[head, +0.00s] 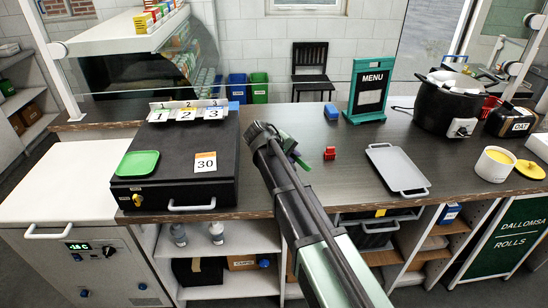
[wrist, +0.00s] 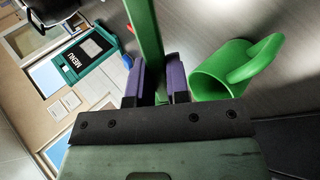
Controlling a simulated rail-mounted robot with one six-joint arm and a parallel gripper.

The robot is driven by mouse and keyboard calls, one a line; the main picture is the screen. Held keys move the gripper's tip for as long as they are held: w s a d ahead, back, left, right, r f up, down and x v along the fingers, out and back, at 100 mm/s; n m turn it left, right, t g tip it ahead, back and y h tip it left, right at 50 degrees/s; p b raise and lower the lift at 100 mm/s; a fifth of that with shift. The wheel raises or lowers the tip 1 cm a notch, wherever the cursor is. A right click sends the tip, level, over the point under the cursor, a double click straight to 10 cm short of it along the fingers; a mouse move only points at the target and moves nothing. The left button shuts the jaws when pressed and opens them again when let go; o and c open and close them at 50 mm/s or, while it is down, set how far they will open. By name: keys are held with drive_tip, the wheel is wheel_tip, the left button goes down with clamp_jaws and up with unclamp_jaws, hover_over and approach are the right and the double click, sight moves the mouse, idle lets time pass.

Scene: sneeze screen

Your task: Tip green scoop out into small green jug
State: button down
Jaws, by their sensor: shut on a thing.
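My gripper (wrist: 157,82) has its two purple pads closed on a flat green handle, taken to be the green scoop's (wrist: 150,35). The handle runs up out of the wrist view, so the scoop's bowl and its contents are not seen there. The small green jug (wrist: 222,78), with a thick loop handle, is right of my gripper in the wrist view, apart from the pads. In the head view my arm's end hides most of this area. Only bits of green (head: 291,148) show beside it, and I cannot tell which object they belong to.
A red block (head: 330,153) and a grey tray (head: 397,168) lie right of my arm on the counter. A black case (head: 175,185) with a green dish (head: 137,163) is at left. The menu sign (head: 370,92) and black pot (head: 448,108) stand at back right.

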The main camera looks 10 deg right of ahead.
drive_tip(key=shift+w+r+g+y+p, duration=0.1)
drive_tip(key=shift+r+g+y+p, duration=0.25)
drive_tip(key=shift+y+p, duration=0.55)
drive_tip(key=shift+d+f+g+y+p, duration=0.15)
drive_tip(key=shift+g+y+p, duration=0.1)
drive_tip(key=shift+y+p, duration=0.2)
drive_tip(key=shift+f+y, duration=0.25)
drive_tip(key=shift+r+y, duration=0.15)
drive_tip(key=shift+y, duration=0.15)
drive_tip(key=shift+w+d+g+y+p, duration=0.1)
drive_tip(key=shift+g+y+p, duration=0.4)
drive_tip(key=shift+y+p, duration=0.1)
drive_tip(key=shift+f+y, duration=0.25)
drive_tip(key=shift+y, duration=0.15)
drive_tip(key=shift+f, duration=0.1)
